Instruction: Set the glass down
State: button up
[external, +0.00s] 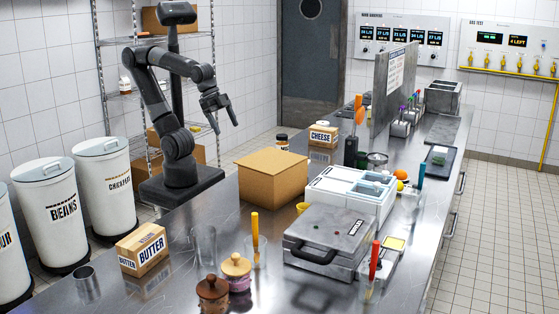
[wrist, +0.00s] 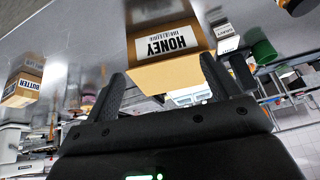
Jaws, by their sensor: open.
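In the external view a clear empty glass (external: 203,246) stands upright on the steel counter, right of the butter box. Another clear glass (external: 257,256) beside it holds a yellow-handled tool. I cannot tell which one the task means. My gripper (external: 226,127) is open and empty, raised in the air behind the counter, well apart from both glasses. In the wrist view its fingers (wrist: 160,66) are spread, with a cardboard box marked HONEY (wrist: 168,42) seen beyond them. No glass can be made out clearly in the wrist view.
A butter box (external: 143,250), a metal cup (external: 88,284) and two lidded jars (external: 236,272) stand near the front. A large cardboard box (external: 272,178), a grey press (external: 328,242) and a white container (external: 346,196) crowd the middle. Bare counter shows between the butter and large boxes.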

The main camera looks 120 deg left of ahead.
jog(key=shift+n, duration=0.6)
jog(key=s, duration=0.1)
jog(key=s+a+f, duration=0.1)
jog(key=s+a, duration=0.1)
jog(key=shift+s+f, duration=0.4)
